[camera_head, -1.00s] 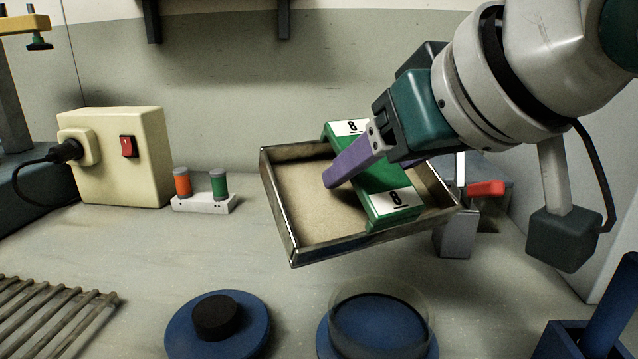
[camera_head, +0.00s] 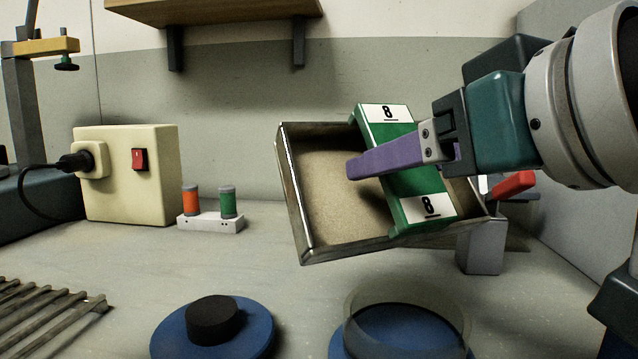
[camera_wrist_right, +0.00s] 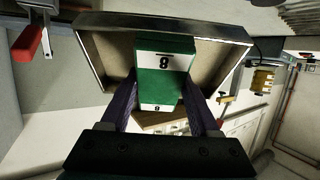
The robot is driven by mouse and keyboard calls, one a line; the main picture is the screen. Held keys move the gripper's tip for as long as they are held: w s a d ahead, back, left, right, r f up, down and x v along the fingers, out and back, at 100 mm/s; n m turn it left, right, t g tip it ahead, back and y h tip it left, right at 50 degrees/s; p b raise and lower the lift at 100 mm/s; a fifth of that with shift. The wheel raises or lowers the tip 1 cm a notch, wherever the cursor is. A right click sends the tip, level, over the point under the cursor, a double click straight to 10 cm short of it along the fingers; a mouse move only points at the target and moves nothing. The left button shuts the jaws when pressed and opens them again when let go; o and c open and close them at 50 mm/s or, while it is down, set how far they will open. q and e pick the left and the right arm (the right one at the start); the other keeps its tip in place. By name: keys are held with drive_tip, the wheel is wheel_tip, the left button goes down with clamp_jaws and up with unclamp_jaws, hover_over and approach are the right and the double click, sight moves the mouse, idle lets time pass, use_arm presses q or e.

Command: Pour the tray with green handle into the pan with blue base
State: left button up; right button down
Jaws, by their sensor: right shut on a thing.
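The tray (camera_head: 318,255) is a shallow metal box with sand-coloured material in it and a green handle (camera_head: 402,165) labelled 8. It is held in the air, tilted, above the bench. My right gripper (camera_head: 365,168), with purple fingers, is shut on the green handle; in the right wrist view a finger stands on each side of the handle (camera_wrist_right: 160,78). The pan with blue base (camera_head: 400,330) has a clear round wall and sits at the bottom edge, partly cut off, below the tray and apart from it. My left gripper is not in view.
A blue disc with a black knob (camera_head: 213,320) lies left of the pan. A slatted rack (camera_head: 45,315) is at the lower left. A cream switch box (camera_head: 125,175) and a white stand with orange and green cylinders (camera_head: 210,222) are behind. A red-handled device (camera_head: 485,240) is behind the tray.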

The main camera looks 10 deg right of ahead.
drive_tip(key=shift+s+f+t+b, duration=0.35)
drive_tip(key=shift+f+t+b, duration=0.25)
drive_tip(key=shift+b, duration=0.8)
drive_tip(key=shift+d+r, duration=0.1)
drive_tip(key=shift+s+t+y, duration=0.15)
drive_tip(key=shift+t+y, duration=0.15)
drive_tip(key=shift+t, duration=0.2)
drive_tip(key=shift+s, duration=0.1)
